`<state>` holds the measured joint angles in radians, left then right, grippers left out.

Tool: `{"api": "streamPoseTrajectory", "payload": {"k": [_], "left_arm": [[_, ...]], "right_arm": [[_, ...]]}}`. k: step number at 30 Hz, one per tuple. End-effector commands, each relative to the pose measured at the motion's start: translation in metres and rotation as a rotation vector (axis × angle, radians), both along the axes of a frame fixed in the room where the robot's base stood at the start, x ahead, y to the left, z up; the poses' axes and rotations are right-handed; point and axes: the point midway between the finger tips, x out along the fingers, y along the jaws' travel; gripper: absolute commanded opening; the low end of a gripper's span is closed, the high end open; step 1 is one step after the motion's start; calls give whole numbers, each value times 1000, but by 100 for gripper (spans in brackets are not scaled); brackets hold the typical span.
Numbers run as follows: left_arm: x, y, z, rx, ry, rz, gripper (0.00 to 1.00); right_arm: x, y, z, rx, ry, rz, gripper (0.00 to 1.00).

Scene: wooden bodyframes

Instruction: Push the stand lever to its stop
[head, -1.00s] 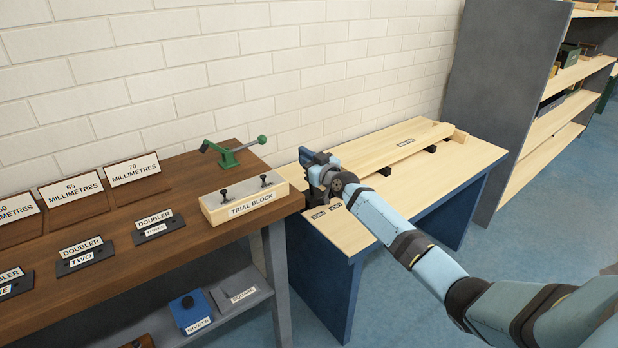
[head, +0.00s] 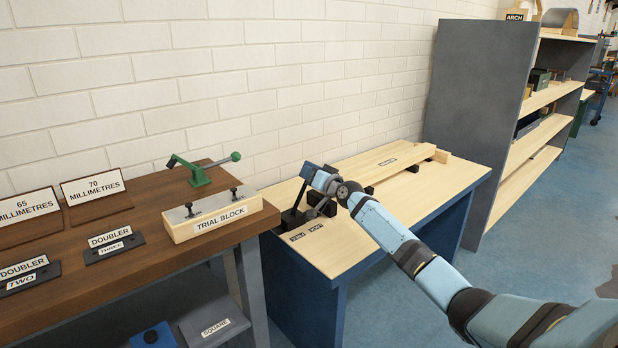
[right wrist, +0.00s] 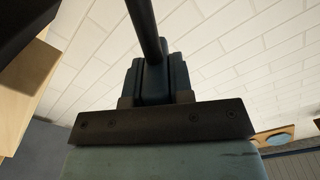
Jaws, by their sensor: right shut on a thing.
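A dark stand (head: 291,219) is on the near left part of the light wooden table, beside two small labels I cannot read clearly. My right gripper (head: 318,180) is just above and behind it, partly covering it. In the right wrist view a dark round rod, the stand lever (right wrist: 147,32), runs from the top edge down to my right gripper (right wrist: 152,82). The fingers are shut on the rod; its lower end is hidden. The lever's pivot and stop cannot be made out. My left gripper is not in view.
The light table (head: 345,250) also carries a long board (head: 375,170) on dark supports. To the left, a brown bench (head: 130,245) holds the trial block (head: 215,212) and a green clamp (head: 198,177). A brick wall stands behind; a grey shelf unit (head: 475,90) is right.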

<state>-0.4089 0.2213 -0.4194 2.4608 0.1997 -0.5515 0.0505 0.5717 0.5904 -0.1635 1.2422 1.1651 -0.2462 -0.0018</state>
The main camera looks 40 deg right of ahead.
Motion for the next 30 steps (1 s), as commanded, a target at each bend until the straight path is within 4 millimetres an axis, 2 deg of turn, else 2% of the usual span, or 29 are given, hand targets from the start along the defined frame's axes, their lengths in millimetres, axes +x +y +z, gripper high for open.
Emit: {"api": "streamPoseTrajectory", "payload": {"k": [17,18,21,30], "left_arm": [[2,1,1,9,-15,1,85],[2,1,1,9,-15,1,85],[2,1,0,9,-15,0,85],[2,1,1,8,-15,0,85]], "right_arm": [[0,-3,-4,42,5,-4,0],[0,-3,-4,42,5,-4,24],[0,-3,-4,40,4,-4,47],[-1,-1,-3,37,4,-2,47]]}}
